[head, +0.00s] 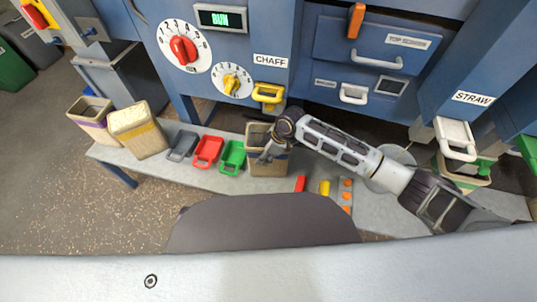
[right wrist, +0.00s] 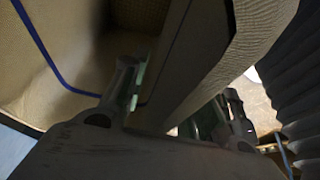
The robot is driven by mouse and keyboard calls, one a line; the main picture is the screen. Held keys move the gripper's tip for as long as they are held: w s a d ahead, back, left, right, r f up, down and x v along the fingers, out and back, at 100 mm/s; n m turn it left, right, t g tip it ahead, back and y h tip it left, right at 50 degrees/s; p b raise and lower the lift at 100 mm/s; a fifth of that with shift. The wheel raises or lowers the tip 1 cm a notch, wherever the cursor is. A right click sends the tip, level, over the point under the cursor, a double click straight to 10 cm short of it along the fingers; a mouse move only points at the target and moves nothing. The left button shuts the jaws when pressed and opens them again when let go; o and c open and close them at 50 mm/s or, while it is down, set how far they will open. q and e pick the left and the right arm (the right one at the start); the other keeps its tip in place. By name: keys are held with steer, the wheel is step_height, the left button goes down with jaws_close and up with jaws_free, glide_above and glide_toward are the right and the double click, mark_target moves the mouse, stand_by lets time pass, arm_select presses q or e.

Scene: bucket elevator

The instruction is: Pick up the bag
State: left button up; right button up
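Several beige woven bags are in the head view. One bag (head: 268,168) stands under the yellow-handled chaff spout. My right gripper (head: 268,153) is at this bag's top. In the right wrist view, my right gripper (right wrist: 182,100) has its fingers apart on either side of the bag's wall (right wrist: 228,60), one inside the mouth and one outside. I see no firm closing on the wall. The bag's inside (right wrist: 70,60) shows a blue line. My left gripper is not in view.
Two more bags, one purple-banded (head: 92,118) and one yellow-banded (head: 138,130), stand at left. Grey (head: 183,146), red (head: 207,151) and green (head: 232,156) scoops lie on the bench (head: 205,178). Another bag (head: 463,174) stands under the straw spout (head: 455,140).

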stand_by(0.4)
jaws_close()
